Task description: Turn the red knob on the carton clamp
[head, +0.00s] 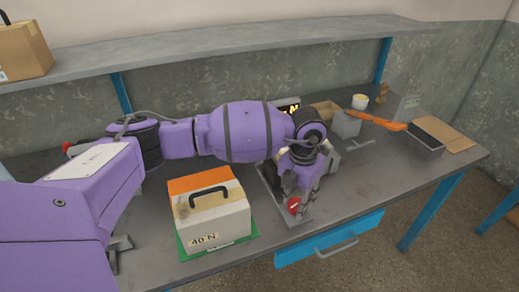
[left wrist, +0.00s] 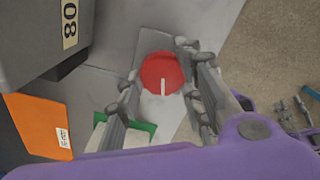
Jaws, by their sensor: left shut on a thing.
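The red knob (head: 294,205) sits low at the front of the carton clamp, whose grey base (head: 299,218) stands near the table's front edge. My left gripper (head: 300,204) reaches down from above and is shut on the knob. In the left wrist view, the round red knob (left wrist: 158,70) with a white pointer mark lies between the two fingers of my left gripper (left wrist: 160,80). The arm and gripper hide much of the clamp in the head view. My right gripper is not in view.
A dark tray (head: 428,149) and a cardboard sheet (head: 455,139) lie at right. A long shelf (head: 210,58) runs along the back.

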